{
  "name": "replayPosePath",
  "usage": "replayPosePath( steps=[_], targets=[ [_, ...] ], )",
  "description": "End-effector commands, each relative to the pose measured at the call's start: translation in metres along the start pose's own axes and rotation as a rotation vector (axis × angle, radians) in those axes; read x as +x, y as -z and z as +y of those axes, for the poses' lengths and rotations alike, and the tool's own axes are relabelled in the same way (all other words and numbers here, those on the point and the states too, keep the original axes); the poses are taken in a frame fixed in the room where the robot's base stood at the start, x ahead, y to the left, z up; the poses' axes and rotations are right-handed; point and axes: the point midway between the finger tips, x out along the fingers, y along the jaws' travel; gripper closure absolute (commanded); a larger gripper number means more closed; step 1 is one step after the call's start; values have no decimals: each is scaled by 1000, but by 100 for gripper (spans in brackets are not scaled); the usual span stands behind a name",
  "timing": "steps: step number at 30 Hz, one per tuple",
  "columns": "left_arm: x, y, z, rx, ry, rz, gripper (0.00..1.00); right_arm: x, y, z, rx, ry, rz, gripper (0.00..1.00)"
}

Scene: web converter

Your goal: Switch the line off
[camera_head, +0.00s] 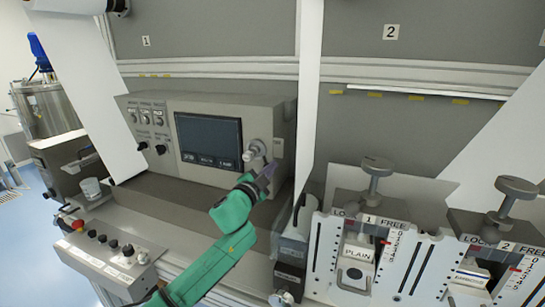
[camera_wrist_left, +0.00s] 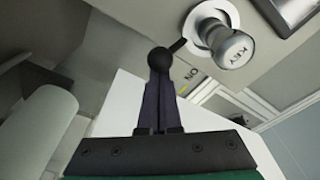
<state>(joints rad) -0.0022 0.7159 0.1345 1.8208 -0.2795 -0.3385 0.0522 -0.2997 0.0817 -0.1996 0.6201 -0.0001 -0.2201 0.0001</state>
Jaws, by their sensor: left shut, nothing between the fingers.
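The grey control console (camera_head: 212,145) has a dark screen (camera_head: 209,140). A round silver switch (camera_head: 256,150) is on its right side. In the left wrist view the silver knob, marked KEY (camera_wrist_left: 228,47), sits on a white round plate. A short black lever with a ball end (camera_wrist_left: 160,60) reaches from beside it. A small ON label (camera_wrist_left: 193,73) shows upside down below. My left gripper (camera_head: 266,174), on a green arm, is just below the switch. Its dark fingers (camera_wrist_left: 160,85) are shut and empty, tips at the ball; contact is unclear. My right gripper is out of view.
A lower panel (camera_head: 105,250) with several black knobs and a red button (camera_head: 77,225) is at front left. Slitter units with knobs (camera_head: 377,168) stand at right.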

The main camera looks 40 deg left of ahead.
Motion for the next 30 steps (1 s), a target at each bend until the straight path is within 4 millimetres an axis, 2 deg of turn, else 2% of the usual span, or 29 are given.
replayPosePath(
  steps=[18,30],
  targets=[
    [-6,-42,9,574,-84,-2,100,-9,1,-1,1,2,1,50],
    [-9,-61,6,829,-120,-1,100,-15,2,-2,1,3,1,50]
  ],
)
